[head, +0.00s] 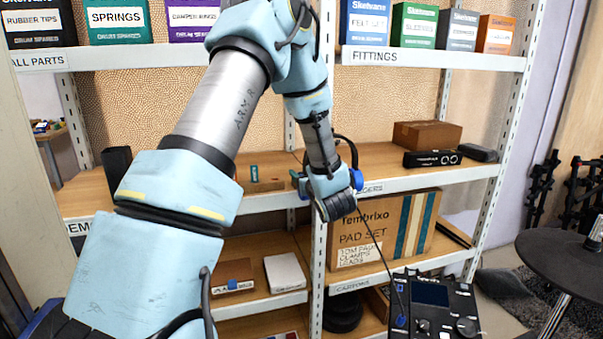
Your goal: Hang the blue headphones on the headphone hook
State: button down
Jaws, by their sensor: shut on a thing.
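The blue headphones (357,180) show at the middle shelf's front edge, just right of the center post. A blue ear cup and part of the dark curved headband stick out beside my wrist; another bit of blue shows at its left. My gripper (331,188) is at the same place, shut on the headphones; my wrist covers its fingers and most of the headphones. I cannot make out the headphone hook; it may be hidden behind my arm.
The middle shelf (400,180) holds a cardboard box (427,135) and a black device (432,159) at right, and a small brown box (260,180) at left. A large Tembrixo carton (385,230) stands below. A black control panel (437,310) is at the lower right.

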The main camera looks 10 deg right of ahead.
jog(key=shift+c, duration=0.8)
grip_release()
